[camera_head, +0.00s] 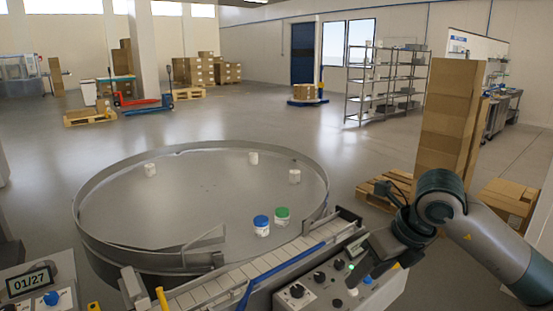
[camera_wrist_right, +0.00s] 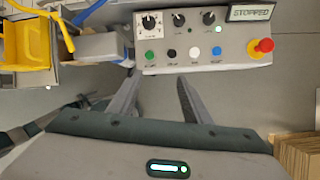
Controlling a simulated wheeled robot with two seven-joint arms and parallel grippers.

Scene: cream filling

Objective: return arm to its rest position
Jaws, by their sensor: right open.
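My right arm (camera_head: 480,230) comes in from the right in the head view, bent at the elbow. Its gripper (camera_head: 365,262) hangs near the control panel's right end. In the right wrist view the gripper's two fingers (camera_wrist_right: 157,95) are spread apart with nothing between them. The control panel (camera_wrist_right: 165,55) lies just beyond the fingertips, apart from them as far as I can tell. Its display (camera_wrist_right: 250,12) reads STOPPED. My left gripper is not in the head view.
Stacked boxes (camera_head: 447,115) and a pallet (camera_head: 385,187) stand behind my right arm. A counter display (camera_head: 33,280) reads 01/27.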

